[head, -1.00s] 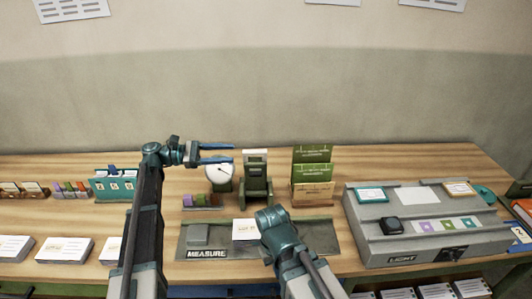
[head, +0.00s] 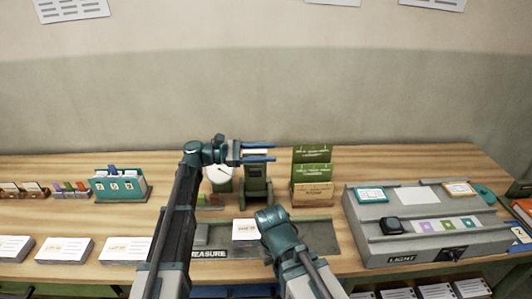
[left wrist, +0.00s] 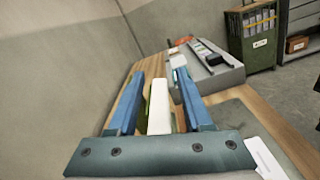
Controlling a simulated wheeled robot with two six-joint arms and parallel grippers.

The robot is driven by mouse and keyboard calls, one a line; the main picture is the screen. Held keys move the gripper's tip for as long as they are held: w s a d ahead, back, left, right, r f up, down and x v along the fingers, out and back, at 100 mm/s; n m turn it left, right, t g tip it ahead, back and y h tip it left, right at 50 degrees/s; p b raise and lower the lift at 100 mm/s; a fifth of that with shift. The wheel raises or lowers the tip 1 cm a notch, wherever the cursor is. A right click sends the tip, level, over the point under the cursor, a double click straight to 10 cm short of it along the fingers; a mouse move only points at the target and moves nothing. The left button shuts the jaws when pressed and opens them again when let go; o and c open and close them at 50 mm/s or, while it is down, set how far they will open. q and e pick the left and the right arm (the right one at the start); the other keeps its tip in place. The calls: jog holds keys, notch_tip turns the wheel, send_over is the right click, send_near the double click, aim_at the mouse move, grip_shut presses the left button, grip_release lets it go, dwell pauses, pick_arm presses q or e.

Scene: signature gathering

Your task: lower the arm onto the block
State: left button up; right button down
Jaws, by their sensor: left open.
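A dark green upright device (head: 256,186) stands behind the measure tray, with a pale top part (head: 256,152). My left gripper (head: 271,152) is open, its blue fingers level and pointing right at the height of that pale top. In the left wrist view a white bar (left wrist: 159,106) shows between the two fingers, with gaps on both sides. I see no grip on it. A small grey block (head: 201,235) lies at the left of the measure tray (head: 320,236), partly behind my left arm. My right arm reaches the tray's front; its fingers are hidden.
A round white dial (head: 218,173) stands left of the device, partly covered by my left wrist. A stand of green and tan folders (head: 312,170) is close on the right. A white card (head: 246,229) lies on the tray. A grey light console (head: 405,252) fills the right side.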

pick_arm(q)
jog(key=shift+c, duration=0.2)
grip_shut()
dwell(1.2)
